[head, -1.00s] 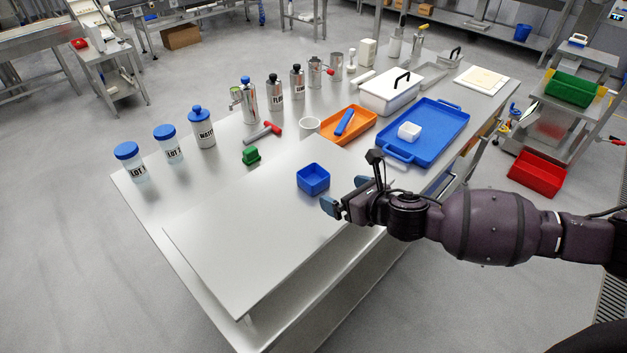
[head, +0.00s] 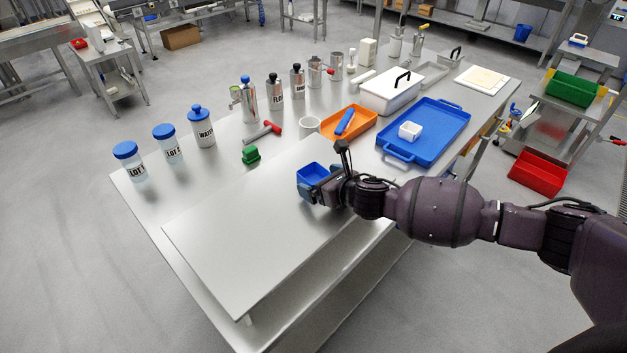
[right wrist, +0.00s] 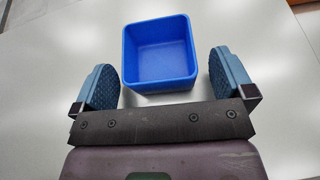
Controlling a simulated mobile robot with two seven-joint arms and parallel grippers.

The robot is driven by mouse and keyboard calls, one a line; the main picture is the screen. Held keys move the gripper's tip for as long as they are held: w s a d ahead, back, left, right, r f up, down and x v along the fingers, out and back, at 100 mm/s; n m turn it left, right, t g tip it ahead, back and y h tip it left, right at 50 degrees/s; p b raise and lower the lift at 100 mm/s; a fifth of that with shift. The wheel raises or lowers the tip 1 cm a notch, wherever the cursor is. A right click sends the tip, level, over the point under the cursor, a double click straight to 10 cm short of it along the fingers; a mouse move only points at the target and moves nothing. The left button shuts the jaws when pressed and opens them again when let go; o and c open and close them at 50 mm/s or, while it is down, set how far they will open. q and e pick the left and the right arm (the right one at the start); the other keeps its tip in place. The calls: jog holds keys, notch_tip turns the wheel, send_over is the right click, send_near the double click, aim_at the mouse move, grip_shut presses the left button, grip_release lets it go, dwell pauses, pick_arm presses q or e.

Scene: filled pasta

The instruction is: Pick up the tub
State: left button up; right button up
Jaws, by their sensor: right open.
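A small square blue tub (head: 311,172) stands upright and empty on the steel table. In the right wrist view the tub (right wrist: 158,54) is just ahead of the gripper, with its near edge level with the space between the fingertips. My right gripper (head: 318,187) is open at the tub's near side and partly hides it in the head view. In the right wrist view its blue finger pads (right wrist: 165,78) are spread to either side, with a gap on both sides of the tub. My left gripper is not in view.
A blue tray (head: 440,125) holding a small white tub (head: 409,131) lies to the right. The table's front left part (head: 230,250) is clear.

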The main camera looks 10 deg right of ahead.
jog(key=shift+w+a+f, duration=0.15)
jog(key=shift+w+a, duration=0.05)
jog(key=shift+w, duration=0.15)
jog(key=c, duration=1)
